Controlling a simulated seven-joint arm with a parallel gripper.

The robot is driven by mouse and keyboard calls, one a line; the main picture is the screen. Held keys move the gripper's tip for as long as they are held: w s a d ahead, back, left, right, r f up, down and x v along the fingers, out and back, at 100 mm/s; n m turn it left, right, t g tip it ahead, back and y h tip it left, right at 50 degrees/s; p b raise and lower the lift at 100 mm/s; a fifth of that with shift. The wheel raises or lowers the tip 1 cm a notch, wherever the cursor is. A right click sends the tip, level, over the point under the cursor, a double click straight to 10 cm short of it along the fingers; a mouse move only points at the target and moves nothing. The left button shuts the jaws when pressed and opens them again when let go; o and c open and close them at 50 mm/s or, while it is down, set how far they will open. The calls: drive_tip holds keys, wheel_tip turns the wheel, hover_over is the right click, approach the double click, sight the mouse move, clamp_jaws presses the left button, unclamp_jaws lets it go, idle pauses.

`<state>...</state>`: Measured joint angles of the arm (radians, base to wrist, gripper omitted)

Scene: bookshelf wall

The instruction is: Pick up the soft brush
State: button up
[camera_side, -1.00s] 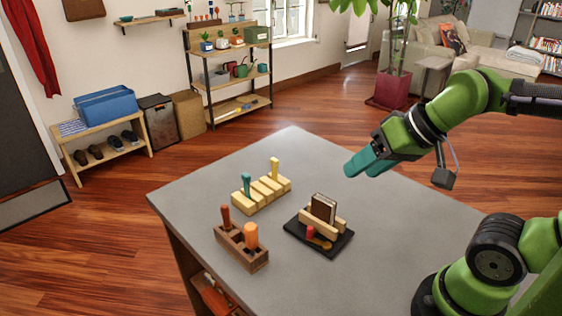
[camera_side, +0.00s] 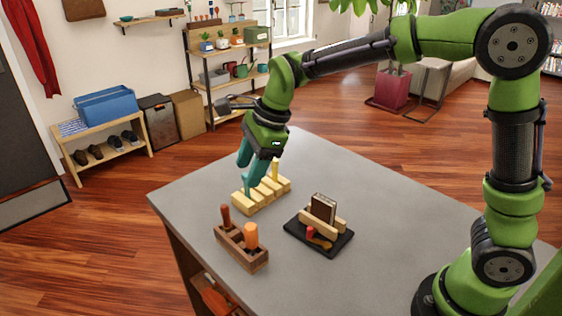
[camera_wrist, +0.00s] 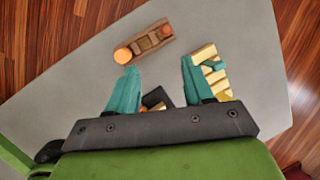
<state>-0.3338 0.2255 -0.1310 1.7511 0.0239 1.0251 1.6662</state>
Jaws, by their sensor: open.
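Which item is the soft brush I cannot tell for sure. A dark brown block-shaped piece (camera_side: 323,207) stands upright in a pale slotted holder on a black tray (camera_side: 338,246). A yellow slotted rack (camera_side: 243,208) holds a yellow-handled tool (camera_side: 275,169). A teal-handled tool on the rack is mostly hidden by my finger in the side view; a teal piece (camera_wrist: 213,65) shows on the rack in the wrist view. My gripper (camera_side: 247,172) is above the rack's left part, fingers pointing down. In the wrist view, my gripper (camera_wrist: 159,68) is open with nothing held between its fingers.
A brown wooden holder (camera_side: 240,252) with a red-brown handle (camera_side: 225,215) and an orange knob (camera_side: 251,234) stands at the front left. A small red piece (camera_side: 310,232) is on the black tray. The grey tabletop (camera_side: 385,205) is bare on the right.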

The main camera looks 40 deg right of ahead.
drive_tip(key=w+m, duration=0.1)
drive_tip(key=m, duration=0.5)
hover_over(225, 225)
drive_tip(key=d, duration=0.2)
wheel_tip(225, 225, down, 9)
drive_tip(key=shift+s+a+f, duration=0.1)
drive_tip(key=shift+a+f, duration=0.05)
drive_tip(key=shift+x, duration=2.75)
drive_tip(key=shift+s, duration=0.15)
drive_tip(key=shift+c, duration=0.2)
clamp_jaws()
